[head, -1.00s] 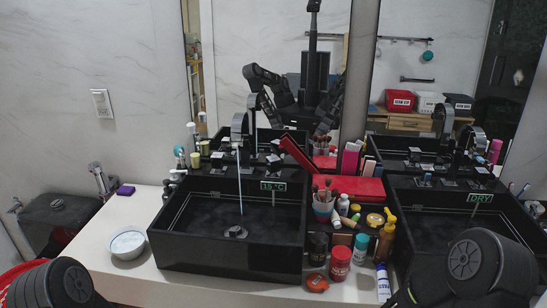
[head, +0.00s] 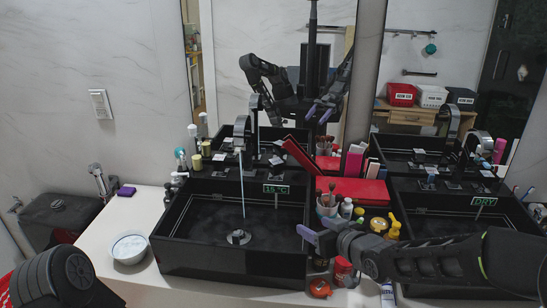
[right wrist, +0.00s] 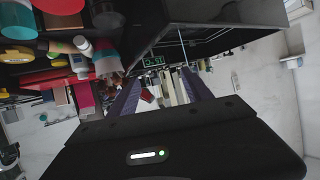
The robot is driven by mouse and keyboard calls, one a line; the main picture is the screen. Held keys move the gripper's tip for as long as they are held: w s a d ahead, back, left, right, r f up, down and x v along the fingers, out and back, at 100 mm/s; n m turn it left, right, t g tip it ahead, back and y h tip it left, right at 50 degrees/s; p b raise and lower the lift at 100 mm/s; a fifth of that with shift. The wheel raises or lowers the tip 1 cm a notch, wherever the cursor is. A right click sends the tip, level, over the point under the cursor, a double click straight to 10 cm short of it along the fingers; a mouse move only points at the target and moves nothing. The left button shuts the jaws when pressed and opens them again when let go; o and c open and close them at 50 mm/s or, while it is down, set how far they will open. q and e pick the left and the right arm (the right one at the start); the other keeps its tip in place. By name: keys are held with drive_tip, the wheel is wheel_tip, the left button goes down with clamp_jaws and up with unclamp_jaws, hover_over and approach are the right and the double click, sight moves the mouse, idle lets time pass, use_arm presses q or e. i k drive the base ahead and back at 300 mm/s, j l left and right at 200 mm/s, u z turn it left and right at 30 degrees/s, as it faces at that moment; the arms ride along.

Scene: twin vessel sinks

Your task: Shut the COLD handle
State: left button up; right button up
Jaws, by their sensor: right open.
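The left black vessel sink (head: 205,259) has a curved grey faucet (head: 240,133) behind it. A thin stream of water (head: 242,195) falls from it to the drain, and a green display (head: 276,189) reads about 15 °C. Small handles with pale labels stand beside the faucet, one on the left (head: 219,158) and one on the right (head: 275,160). The labels are too small to read, so I cannot tell which is COLD. My right gripper (head: 318,231), with purple fingers, is open and empty by the sink's right wall, well in front of the handles. It also shows in the right wrist view (right wrist: 163,92).
The right sink's display (head: 483,201) reads DRY. Between the sinks stand a brush cup (head: 327,207), a yellow pump bottle (head: 394,226), a red jar (head: 342,270) and several small bottles. A white bowl (head: 129,248) is at the left. A mirror stands behind.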

sight(276, 165)
drive_tip(key=i+j, duration=0.15)
drive_tip(key=i, duration=0.3)
drive_tip(key=i+j, duration=0.1)
drive_tip(key=i, duration=0.3)
